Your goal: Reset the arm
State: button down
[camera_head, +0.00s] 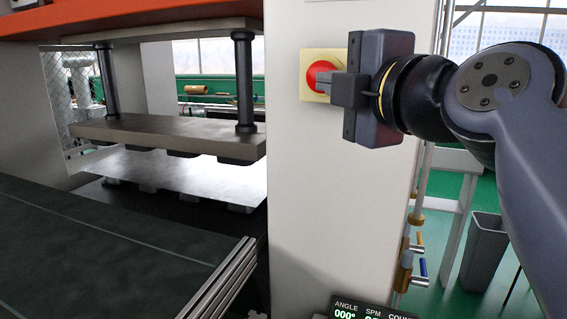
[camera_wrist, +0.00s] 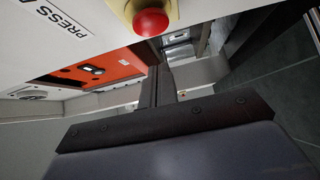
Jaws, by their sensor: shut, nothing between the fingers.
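My gripper (camera_head: 324,84) is at the upper right of the head view, shut and empty. Its fingertips point left, in front of the white press column (camera_head: 340,190) and over the lower part of the red button (camera_head: 320,75). I cannot tell whether they touch the button. The button sits on a yellow box. In the wrist view the red button (camera_wrist: 151,21) is at the top, above the shut fingers (camera_wrist: 159,75), and there it looks apart from them. My arm reaches in from the right in the head view.
The press stands at the left, its upper plate (camera_head: 160,133) raised over a flat metal sheet (camera_head: 190,175) on the lower die. A dark conveyor belt (camera_head: 90,250) runs at the lower left. A display (camera_head: 365,311) is at the bottom. A grey bin (camera_head: 484,250) stands at the right.

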jog(key=shift+b+v, duration=1.6)
jog(key=shift+v, duration=2.25)
jog(key=p+x, duration=0.9)
jog(key=x, duration=0.1)
jog(key=shift+r, duration=0.2)
jog(key=shift+s+a+p, duration=0.1)
jog(key=shift+s+p, duration=0.05)
jog(key=shift+p, duration=0.2)
